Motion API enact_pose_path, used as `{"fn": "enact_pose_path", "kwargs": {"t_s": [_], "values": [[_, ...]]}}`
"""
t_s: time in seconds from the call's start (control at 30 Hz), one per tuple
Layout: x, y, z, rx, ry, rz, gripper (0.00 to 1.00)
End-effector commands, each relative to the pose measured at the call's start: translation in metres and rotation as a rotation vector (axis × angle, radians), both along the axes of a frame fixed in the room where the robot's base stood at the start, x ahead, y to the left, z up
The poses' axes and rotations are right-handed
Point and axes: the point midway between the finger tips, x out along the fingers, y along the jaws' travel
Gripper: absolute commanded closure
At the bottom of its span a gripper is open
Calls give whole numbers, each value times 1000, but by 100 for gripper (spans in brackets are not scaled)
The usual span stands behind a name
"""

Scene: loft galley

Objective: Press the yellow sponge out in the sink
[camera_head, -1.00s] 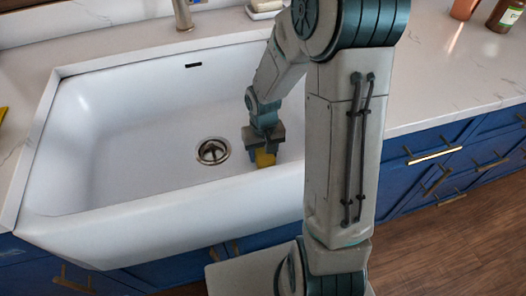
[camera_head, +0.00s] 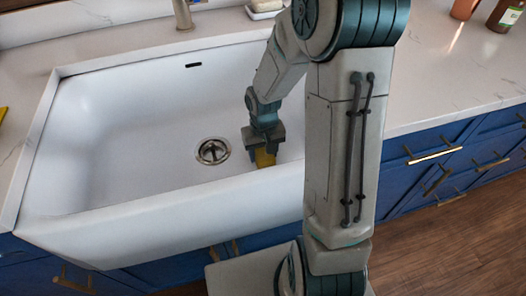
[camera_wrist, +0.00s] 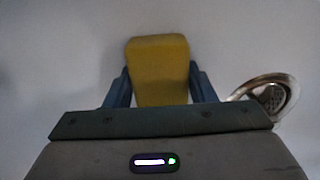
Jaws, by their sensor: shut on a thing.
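The yellow sponge (camera_head: 265,158) is down in the white sink (camera_head: 110,150), to the right of the drain. In the wrist view the sponge (camera_wrist: 158,68) sits between the two blue fingers of my gripper (camera_wrist: 160,88), which is shut on it. In the head view my gripper (camera_head: 264,152) points down into the sink and hides part of the sponge. I cannot tell whether the sponge touches the sink floor. The round metal drain (camera_head: 213,151) also shows at the right in the wrist view (camera_wrist: 268,96).
The sink's front wall (camera_head: 160,210) stands close in front of my gripper. A faucet (camera_head: 182,14) and a soap dish (camera_head: 264,10) are behind the sink. A bottle (camera_head: 505,14) stands on the right counter (camera_head: 450,70). The sink's left side is empty.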

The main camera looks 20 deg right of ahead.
Motion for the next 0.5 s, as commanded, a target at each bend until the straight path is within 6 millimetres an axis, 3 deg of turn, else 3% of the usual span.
{"fn": "enact_pose_path", "kwargs": {"t_s": [0.3, 0.5], "values": [[-4, 0, -4, 1, 14, 0, 71], [-4, 0, 5, 0, 12, 0, 71]]}}
